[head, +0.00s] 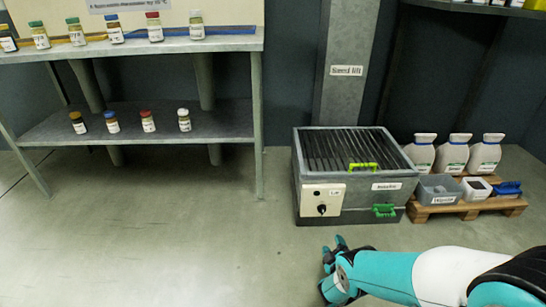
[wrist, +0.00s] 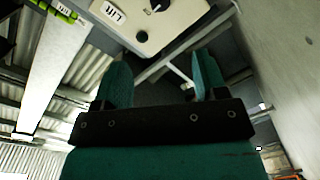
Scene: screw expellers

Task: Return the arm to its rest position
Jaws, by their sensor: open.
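My arm (head: 430,272), teal and white, reaches in from the lower right of the head view. My gripper (head: 333,262) is at its left end, in front of and below the grey machine (head: 308,205). In the wrist view my gripper (wrist: 163,72) has its two teal fingers spread apart, with nothing between them. The machine's pale control panel (head: 322,201) with a dark knob shows above the fingers in the wrist view (wrist: 170,28), apart from them.
A shelf unit (head: 235,122) with labelled bottles stands at the left. White jugs (head: 451,153) and bins (head: 437,188) on a wooden pallet (head: 468,212) stand right of the machine, beyond my arm. The floor (head: 170,235) at left and centre is clear.

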